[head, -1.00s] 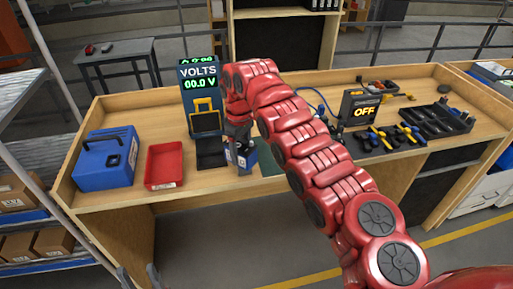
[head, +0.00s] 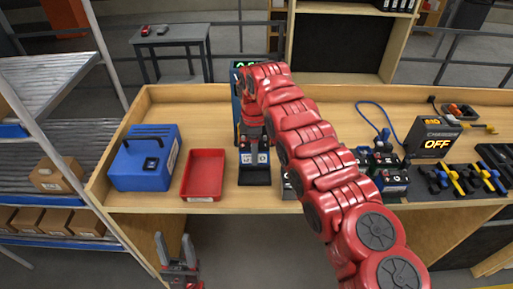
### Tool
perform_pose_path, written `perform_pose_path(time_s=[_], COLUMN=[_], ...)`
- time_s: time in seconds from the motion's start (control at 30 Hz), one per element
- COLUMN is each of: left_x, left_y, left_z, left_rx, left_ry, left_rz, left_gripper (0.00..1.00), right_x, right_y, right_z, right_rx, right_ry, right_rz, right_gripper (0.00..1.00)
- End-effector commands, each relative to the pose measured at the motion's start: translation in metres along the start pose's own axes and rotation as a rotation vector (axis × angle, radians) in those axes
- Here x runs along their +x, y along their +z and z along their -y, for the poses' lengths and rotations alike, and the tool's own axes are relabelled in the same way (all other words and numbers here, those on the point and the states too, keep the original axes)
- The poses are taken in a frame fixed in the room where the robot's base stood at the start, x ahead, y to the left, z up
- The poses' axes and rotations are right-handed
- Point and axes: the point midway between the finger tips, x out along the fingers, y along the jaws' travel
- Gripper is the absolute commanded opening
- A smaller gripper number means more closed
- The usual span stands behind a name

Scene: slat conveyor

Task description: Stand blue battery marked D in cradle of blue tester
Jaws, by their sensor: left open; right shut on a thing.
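The blue tester (head: 236,95) stands on the bench, mostly hidden behind my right arm. Its black cradle (head: 254,179) juts out in front of it. My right gripper (head: 254,148) points down and is shut on a blue battery (head: 263,160) with a white label. The battery is upright at the cradle, in line with it. I cannot tell whether its bottom touches the cradle floor, and the label's letter is too small to read. My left gripper (head: 176,250) is open and empty, low in front of the bench.
A red tray (head: 203,190) and a blue case (head: 130,172) stand left of the cradle. Right of my arm are a holder with batteries (head: 385,170), a charger reading OFF (head: 435,140) and a black rack with coloured tools (head: 455,182). A shelf with cartons is at the far left.

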Motion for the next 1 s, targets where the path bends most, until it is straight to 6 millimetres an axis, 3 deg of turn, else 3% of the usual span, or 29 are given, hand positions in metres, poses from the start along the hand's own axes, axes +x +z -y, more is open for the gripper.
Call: perform_pose_path(time_s=[0.5, 1.0], left_x=[-0.006, -0.007], left_y=[0.001, 0.001], left_z=[0.000, 0.000], left_rx=[0.000, 0.000], left_ry=[0.000, 0.000], left_rz=[0.000, 0.000], left_gripper=[0.50, 0.50], right_x=[0.057, 0.062], right_y=[0.001, 0.001], right_z=[0.001, 0.000], right_rx=[0.003, 0.002], right_ry=[-0.002, 0.000], right_rz=[0.000, 0.000], right_gripper=[0.00, 0.00])
